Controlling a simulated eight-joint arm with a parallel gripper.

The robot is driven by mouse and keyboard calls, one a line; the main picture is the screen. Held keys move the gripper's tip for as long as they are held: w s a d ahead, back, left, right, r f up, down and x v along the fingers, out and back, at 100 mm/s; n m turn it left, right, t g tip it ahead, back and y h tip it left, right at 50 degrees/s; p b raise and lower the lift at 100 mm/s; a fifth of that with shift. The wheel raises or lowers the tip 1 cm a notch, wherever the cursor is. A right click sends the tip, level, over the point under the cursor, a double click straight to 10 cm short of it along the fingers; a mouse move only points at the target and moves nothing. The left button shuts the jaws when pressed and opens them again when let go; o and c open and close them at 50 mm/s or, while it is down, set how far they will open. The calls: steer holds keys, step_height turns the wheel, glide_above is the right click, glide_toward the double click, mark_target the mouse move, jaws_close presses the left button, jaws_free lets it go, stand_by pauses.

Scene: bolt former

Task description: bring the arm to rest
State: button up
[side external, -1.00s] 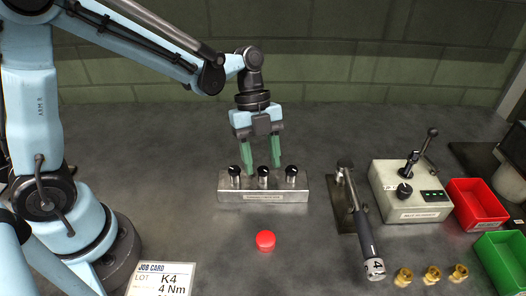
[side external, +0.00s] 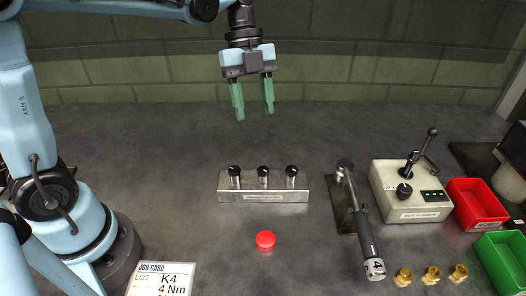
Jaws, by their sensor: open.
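My gripper (side external: 253,108) has two green fingers, which are spread apart with nothing between them. It hangs pointing down, high above the grey table (side external: 150,150). Below it stands a metal block (side external: 264,196) holding three black-topped pins (side external: 263,173) in a row. There is a clear gap between the fingertips and the pins.
A red round piece (side external: 265,239) lies in front of the block. To the right are a torque wrench (side external: 367,240) on a stand, a beige tester box (side external: 412,192), brass fittings (side external: 432,275), a red bin (side external: 476,204) and a green bin (side external: 503,262). A job card (side external: 160,280) is front left.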

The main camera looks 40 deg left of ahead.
steer(key=shift+a+r, duration=0.15)
steer(key=shift+r, duration=0.25)
steer(key=s+a+f+n+t+y, duration=0.2)
steer(key=s+n+t, duration=0.1)
steer(key=n, duration=0.8)
steer(key=s+a+f+n+t+y, duration=0.2)
steer(key=s+n+t, duration=0.2)
steer(key=n, duration=0.8)
steer(key=shift+s+a+t, duration=0.15)
steer(key=shift+a+t, duration=0.2)
steer(key=shift+t, duration=0.65)
steer(key=shift+r, duration=0.1)
